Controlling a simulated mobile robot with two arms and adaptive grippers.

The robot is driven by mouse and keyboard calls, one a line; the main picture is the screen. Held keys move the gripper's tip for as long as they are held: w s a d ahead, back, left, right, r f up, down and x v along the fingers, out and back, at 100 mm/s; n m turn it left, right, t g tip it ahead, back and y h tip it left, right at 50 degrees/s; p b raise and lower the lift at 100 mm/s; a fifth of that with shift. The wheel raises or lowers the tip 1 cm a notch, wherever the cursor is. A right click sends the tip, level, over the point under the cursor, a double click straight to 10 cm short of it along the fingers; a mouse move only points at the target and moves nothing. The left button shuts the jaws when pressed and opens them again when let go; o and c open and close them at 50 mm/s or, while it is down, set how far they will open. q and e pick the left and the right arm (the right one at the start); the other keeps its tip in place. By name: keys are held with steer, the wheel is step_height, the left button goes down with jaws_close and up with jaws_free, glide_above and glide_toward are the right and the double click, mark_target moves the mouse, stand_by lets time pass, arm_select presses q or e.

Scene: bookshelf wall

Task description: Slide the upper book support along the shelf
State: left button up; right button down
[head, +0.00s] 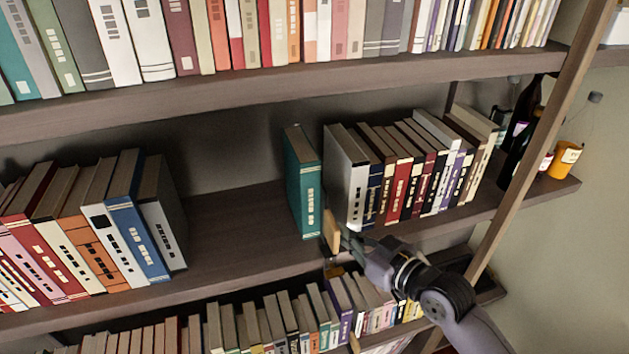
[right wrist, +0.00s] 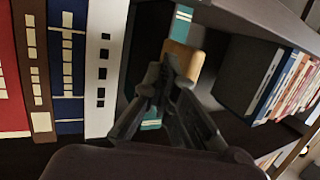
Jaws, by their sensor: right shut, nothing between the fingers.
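The upper book support is a small tan wooden piece (head: 331,231) at the front edge of the middle shelf (head: 232,232), by the foot of a teal book (head: 304,190). It also shows in the right wrist view as a tan block (right wrist: 184,62) just beyond my fingertips. My right gripper (head: 347,240) is shut and empty, close beside the support on its right; I cannot tell whether they touch. The right wrist view also shows its dark fingers (right wrist: 167,82) in front of the teal book. My left gripper is not in view.
A grey-white book (head: 347,180) heads a row right of the teal book. Left of the teal book is a bare stretch, then more books (head: 160,215). Bottles and an orange jar (head: 564,158) stand at the right end. A wooden post (head: 541,140) rises there.

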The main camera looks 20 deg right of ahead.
steer(key=shift+a, duration=0.25)
steer(key=a+p, duration=0.3)
steer(key=a, duration=0.4)
stand_by(0.9)
steer(key=shift+a, duration=0.1)
steer(key=a+p, duration=0.1)
steer(key=a, duration=0.5)
steer(key=shift+a+p, duration=0.35)
steer(key=shift+a, duration=0.05)
stand_by(0.5)
